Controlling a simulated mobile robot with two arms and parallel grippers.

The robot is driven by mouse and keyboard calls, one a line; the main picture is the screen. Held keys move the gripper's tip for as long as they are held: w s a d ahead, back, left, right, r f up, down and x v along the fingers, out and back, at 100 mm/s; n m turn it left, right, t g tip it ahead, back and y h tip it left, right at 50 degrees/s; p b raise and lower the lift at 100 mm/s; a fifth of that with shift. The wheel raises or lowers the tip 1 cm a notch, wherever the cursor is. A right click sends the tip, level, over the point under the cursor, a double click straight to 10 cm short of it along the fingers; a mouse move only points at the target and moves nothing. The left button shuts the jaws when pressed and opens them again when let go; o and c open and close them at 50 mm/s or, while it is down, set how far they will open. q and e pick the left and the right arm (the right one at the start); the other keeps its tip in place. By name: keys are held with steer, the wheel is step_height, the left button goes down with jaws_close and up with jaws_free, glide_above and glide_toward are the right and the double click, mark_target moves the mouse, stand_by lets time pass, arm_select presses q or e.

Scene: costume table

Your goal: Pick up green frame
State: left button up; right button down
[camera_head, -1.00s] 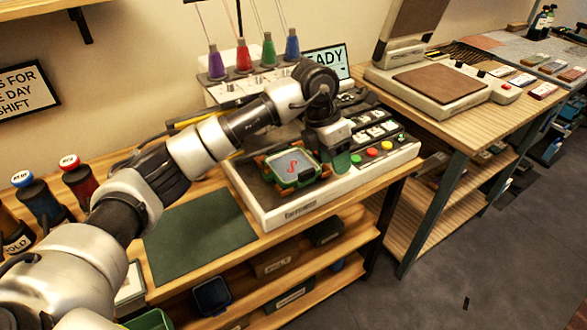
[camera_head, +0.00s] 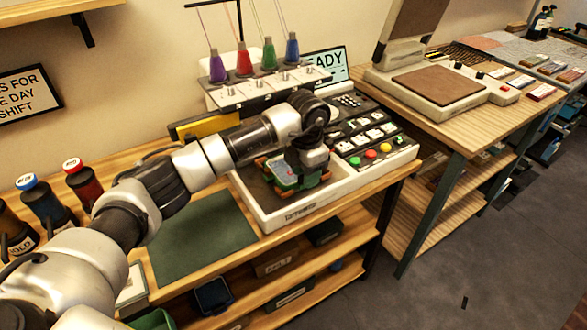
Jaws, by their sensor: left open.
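The green frame (camera_head: 284,177) sits on the bed of the embroidery machine (camera_head: 290,213), with orange-brown clamps at its corners. My left gripper (camera_head: 306,174) is over the right part of the frame and points down. It hides part of the frame and most of the red mark inside it. The left gripper is open; I cannot tell whether its fingers touch the frame. My right gripper is not in view.
Thread spools (camera_head: 243,60) stand on top of the machine at the back. A button panel (camera_head: 371,154) lies right of the gripper. A green mat (camera_head: 203,236) lies flat on the table at the left. Dark bottles with coloured caps (camera_head: 45,205) stand at the far left.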

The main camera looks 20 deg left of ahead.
arm_select(q)
steer(key=shift+f, duration=0.45)
jaws_close()
steer(key=shift+r, duration=0.1)
